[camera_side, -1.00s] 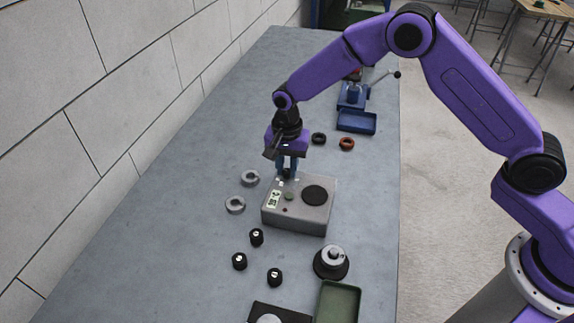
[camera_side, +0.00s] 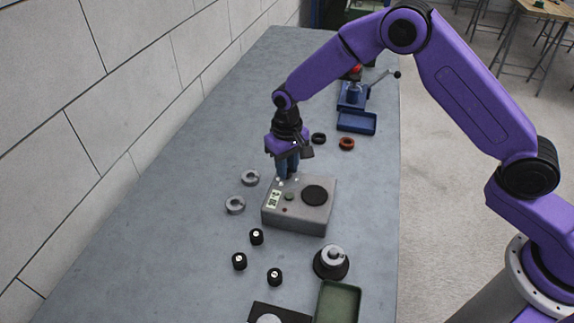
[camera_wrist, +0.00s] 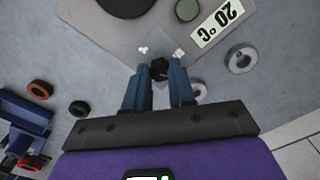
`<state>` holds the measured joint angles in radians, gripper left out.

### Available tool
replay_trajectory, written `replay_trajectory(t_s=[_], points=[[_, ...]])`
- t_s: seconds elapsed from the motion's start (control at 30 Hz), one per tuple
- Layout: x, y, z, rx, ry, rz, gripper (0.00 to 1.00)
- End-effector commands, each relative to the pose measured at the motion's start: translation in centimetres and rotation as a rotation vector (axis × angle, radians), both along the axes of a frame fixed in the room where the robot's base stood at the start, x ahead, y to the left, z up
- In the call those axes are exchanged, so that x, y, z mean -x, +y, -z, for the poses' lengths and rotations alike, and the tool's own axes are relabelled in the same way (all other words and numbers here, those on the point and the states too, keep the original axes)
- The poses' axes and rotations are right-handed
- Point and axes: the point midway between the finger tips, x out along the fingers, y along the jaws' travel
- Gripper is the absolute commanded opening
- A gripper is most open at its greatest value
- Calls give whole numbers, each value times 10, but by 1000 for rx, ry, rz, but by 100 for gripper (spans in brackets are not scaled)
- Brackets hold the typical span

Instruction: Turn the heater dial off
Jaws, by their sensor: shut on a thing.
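The heater (camera_side: 302,220) is a grey box with a round black plate (camera_side: 315,195), a small green button (camera_side: 289,196) and a display (camera_side: 273,199). In the wrist view the display (camera_wrist: 222,22) reads 20 °C. The heater dial (camera_wrist: 159,68) is a small black knob at the box's back edge, between white marks on the top. My gripper (camera_side: 287,174) points down at the back left of the heater, with its blue fingers around the dial. In the wrist view my gripper (camera_wrist: 160,75) is shut on the dial, which its fingers partly hide.
Grey rings (camera_side: 235,205) lie left of the heater, and several black knobs (camera_side: 256,237) stand in front. A dark and a brown ring (camera_side: 347,144) lie behind, near a blue press (camera_side: 352,97). A green tray (camera_side: 339,302) is at the front right.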

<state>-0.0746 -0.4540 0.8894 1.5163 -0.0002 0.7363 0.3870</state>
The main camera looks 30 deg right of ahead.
Motion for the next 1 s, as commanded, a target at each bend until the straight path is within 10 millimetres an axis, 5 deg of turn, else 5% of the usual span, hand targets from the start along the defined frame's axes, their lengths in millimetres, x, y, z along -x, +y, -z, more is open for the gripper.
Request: replay_trajectory(t_s=[0.5, 1.0], points=[[0, 0, 0, 0, -1, -452, 0], [0, 0, 0, 0, -1, -649, 0]])
